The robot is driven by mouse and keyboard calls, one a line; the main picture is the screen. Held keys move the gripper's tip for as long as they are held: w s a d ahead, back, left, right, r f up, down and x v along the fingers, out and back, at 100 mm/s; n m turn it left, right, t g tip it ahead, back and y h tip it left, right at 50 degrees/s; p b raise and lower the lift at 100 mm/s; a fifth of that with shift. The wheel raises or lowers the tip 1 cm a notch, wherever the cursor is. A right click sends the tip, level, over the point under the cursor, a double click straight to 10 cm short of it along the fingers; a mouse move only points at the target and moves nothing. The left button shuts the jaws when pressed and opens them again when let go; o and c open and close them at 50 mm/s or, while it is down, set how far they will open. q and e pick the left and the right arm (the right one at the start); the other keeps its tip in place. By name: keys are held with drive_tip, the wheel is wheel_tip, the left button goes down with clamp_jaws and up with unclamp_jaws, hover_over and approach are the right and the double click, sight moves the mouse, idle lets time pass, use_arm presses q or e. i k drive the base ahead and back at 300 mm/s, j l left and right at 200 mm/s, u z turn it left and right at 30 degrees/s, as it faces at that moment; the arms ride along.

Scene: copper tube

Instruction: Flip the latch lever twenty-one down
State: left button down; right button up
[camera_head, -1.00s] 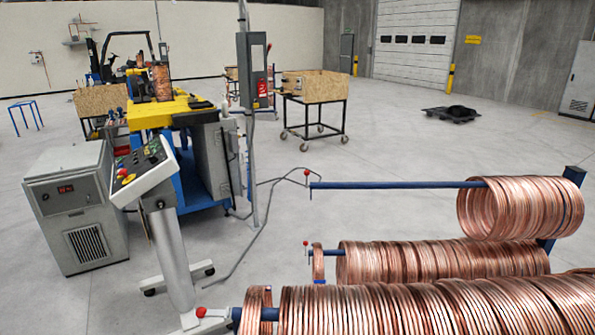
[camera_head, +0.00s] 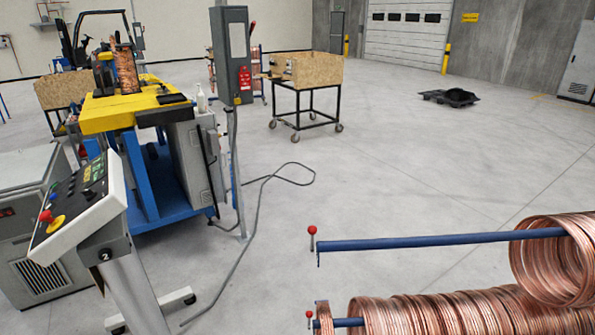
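Two latch levers with red ball knobs show at the left ends of blue rods. The upper lever (camera_head: 312,238) stands upright at the tip of the upper blue rod (camera_head: 420,242), with its red knob on top. The lower lever (camera_head: 309,319) stands upright at the tip of the lower rod (camera_head: 348,322), near the bottom edge. I cannot read which lever is number twenty-one. Neither of my grippers is in view.
Copper coils hang on the upper rod (camera_head: 556,260) and the lower rod (camera_head: 450,315). A control console (camera_head: 80,205) and a blue-yellow machine (camera_head: 150,150) stand at left. A wooden crate cart (camera_head: 313,72) is behind. A cable (camera_head: 262,200) lies on otherwise open floor.

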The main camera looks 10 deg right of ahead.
sight(312, 229)
drive_tip(key=i, duration=3.15)
drive_tip(key=z, duration=5.1)
